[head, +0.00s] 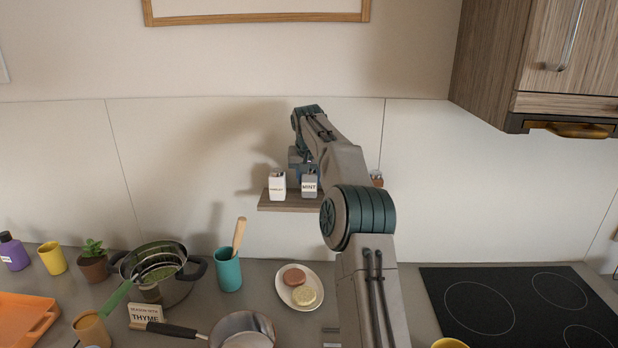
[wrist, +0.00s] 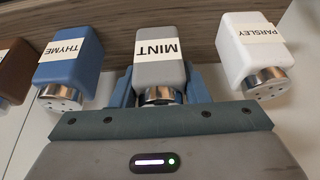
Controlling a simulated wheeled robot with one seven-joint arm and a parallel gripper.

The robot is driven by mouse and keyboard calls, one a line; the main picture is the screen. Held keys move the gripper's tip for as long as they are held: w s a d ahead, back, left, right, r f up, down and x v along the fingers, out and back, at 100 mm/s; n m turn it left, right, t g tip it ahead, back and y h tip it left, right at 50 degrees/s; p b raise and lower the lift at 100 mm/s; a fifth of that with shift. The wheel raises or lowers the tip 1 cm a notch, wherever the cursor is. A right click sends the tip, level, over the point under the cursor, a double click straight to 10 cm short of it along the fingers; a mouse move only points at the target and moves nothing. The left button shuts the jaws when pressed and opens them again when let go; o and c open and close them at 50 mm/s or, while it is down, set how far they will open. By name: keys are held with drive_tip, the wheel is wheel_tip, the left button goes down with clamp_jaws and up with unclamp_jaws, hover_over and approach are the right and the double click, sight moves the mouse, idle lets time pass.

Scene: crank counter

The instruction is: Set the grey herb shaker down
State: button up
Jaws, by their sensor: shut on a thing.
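The grey herb shaker, labelled MINT (head: 309,186), is at the wall shelf (head: 285,206) in the head view, right of a white shaker (head: 277,186). It also shows in the middle of the wrist view (wrist: 160,75), its label upside down and its metal cap toward me. My gripper (wrist: 161,88) is shut on the grey shaker, one blue finger on each side. The shaker is upright with its base at shelf level; I cannot tell if it touches the board. My arm hides part of the shelf in the head view.
In the wrist view, a blue THYME shaker (wrist: 70,65) stands left and the white PARSLEY shaker (wrist: 255,50) right, both close beside the fingers. A brown shaker (wrist: 12,70) is at the far left. Below the shelf, the counter holds a plate (head: 314,281) and teal cup (head: 228,270).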

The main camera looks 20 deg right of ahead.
drive_tip(key=shift+f, duration=0.4)
drive_tip(key=o, duration=1.3)
